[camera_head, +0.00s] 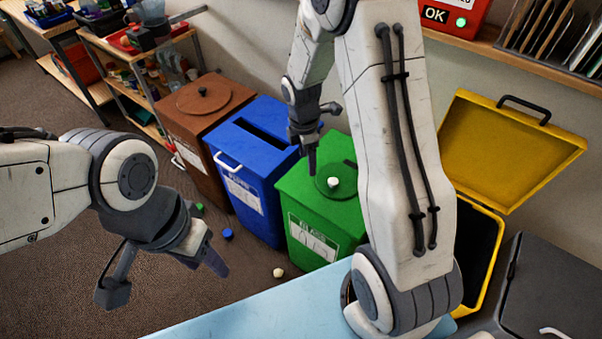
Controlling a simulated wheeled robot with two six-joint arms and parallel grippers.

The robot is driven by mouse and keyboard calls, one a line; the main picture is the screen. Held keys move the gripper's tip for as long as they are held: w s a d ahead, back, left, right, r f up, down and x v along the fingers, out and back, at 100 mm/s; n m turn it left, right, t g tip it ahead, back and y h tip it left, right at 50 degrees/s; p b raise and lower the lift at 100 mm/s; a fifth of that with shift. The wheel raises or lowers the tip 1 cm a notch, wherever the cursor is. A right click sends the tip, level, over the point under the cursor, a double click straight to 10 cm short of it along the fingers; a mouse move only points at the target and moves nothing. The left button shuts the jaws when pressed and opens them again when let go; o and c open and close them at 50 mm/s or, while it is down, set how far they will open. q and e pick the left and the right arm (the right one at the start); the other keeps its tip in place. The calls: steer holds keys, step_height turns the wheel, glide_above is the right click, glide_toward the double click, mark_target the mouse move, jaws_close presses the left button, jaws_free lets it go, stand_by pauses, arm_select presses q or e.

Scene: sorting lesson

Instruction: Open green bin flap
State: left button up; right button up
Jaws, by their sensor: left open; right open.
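The green bin (292,200) stands in the middle of the row of bins, with a white label on its front. A round dark green flap (348,187) with a white knob (333,182) lies flat on its lid and looks closed. My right gripper (320,142) is open and empty. My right arm hides the right side of the green bin. My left gripper (166,277) is open and empty over the floor at the left.
A blue bin (240,160) and a brown bin (190,115) stand left of the green one. A yellow bin (510,150) with its lid raised and a dark grey bin (560,290) are right. A light blue surface (260,310) lies in front. Small pieces lie on the floor.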

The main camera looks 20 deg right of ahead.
arm_select(q)
step_height(320, 180, down, 3)
steer(key=shift+r+b, duration=0.1)
steer(key=shift+b, duration=0.85)
arm_select(e)
steer(key=s+a, duration=0.1)
steer(key=s+a+r, duration=0.1)
steer(key=a, duration=0.1)
steer(key=shift+n, duration=0.4)
steer(key=shift+d, duration=0.1)
